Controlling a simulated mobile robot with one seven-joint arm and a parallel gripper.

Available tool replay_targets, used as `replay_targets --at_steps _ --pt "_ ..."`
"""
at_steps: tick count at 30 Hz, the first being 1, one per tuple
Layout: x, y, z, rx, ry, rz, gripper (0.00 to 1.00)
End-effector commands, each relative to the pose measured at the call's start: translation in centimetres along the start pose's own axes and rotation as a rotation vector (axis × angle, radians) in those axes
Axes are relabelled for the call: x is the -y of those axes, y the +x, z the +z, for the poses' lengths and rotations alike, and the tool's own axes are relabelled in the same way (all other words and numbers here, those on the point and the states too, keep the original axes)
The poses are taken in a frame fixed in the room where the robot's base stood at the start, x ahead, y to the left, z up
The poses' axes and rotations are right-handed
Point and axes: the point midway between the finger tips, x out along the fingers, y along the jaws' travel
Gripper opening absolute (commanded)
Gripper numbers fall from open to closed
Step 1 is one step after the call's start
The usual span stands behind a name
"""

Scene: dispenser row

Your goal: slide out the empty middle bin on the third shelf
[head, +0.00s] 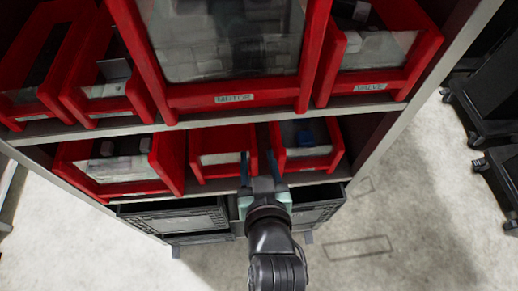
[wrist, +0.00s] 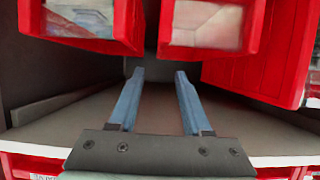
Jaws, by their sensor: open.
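The middle bin (head: 222,158) is a small red bin with a pale clear front, on the lower red-bin shelf in the head view. I see no items standing in it, though its depth is hidden. In the wrist view, the middle bin (wrist: 205,40) shows at the top, right of centre. My gripper (head: 258,160) is open and empty near the gap between the middle bin and the right bin (head: 306,150). In the wrist view, my gripper's fingers (wrist: 160,74) stand apart with nothing between them. I cannot tell whether they touch a bin.
A wider red bin (head: 122,168) with grey and white items stands left of the middle bin. The right bin holds a dark blue item. Larger red bins (head: 236,98) fill the shelf above. Dark grey crates (head: 180,215) sit below. Open floor (head: 420,200) lies right.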

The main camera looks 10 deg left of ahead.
Motion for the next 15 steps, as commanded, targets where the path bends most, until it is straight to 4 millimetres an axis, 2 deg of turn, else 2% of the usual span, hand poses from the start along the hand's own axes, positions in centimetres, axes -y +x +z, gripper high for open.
replay_targets --at_steps 8,11,15 --pt "0.0 0.3 0.0 -0.002 0.000 0.000 0.49" --pt "0.0 1.2 0.0 -0.002 0.000 0.000 0.49" --pt "0.1 3.4 -0.1 -0.003 0.001 -0.001 0.49"
